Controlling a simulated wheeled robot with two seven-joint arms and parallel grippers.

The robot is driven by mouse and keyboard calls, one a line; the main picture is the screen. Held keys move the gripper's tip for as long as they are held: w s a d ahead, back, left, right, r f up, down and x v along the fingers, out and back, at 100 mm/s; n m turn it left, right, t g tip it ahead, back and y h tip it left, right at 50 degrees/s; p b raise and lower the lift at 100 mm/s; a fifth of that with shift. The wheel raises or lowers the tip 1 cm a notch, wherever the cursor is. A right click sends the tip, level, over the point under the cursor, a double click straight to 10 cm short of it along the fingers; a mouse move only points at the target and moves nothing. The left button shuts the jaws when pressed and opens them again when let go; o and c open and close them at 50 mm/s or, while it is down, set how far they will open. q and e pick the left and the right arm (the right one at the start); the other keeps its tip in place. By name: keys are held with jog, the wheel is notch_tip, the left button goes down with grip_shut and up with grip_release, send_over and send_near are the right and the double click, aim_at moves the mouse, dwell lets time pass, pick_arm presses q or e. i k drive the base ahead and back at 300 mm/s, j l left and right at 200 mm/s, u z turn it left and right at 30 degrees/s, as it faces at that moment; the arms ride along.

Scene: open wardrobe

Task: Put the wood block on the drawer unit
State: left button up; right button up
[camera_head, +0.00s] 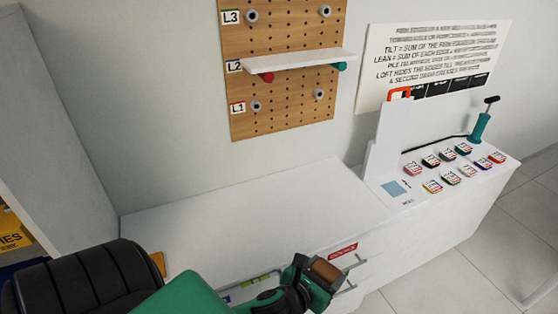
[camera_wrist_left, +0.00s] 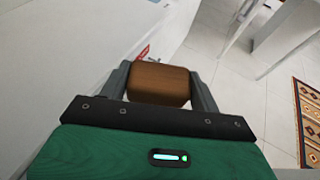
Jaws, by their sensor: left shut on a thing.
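A brown wood block (camera_head: 325,270) is held by my left gripper (camera_head: 328,274), in front of the front face of the white drawer unit (camera_head: 260,215). In the left wrist view the block (camera_wrist_left: 158,84) sits between the two fingers of my left gripper (camera_wrist_left: 160,82), which is shut on it. My right gripper is not in view.
A pegboard (camera_head: 285,100) with a small white shelf (camera_head: 300,60) hangs on the wall behind. At right, a white counter (camera_head: 415,205) carries several labelled coloured pieces and a teal pump (camera_head: 480,127). A patterned rug (camera_wrist_left: 308,115) lies on the floor at right.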

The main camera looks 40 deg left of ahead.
aim_at(358, 205)
jog(key=i+l+u, duration=0.2)
jog(key=u, duration=0.25)
jog(key=i+l+u, duration=0.2)
jog(key=l+u, duration=0.25)
jog(key=i+l, duration=0.15)
jog(key=l, duration=0.25)
jog(key=i+l+u, duration=0.1)
jog(key=l, duration=0.25)
jog(key=i+l, duration=0.2)
jog(key=l, duration=0.2)
jog(key=i+l+u, duration=0.1)
jog(key=l, duration=0.3)
jog(key=i+l, duration=0.2)
jog(key=l, duration=0.2)
jog(key=u, duration=0.05)
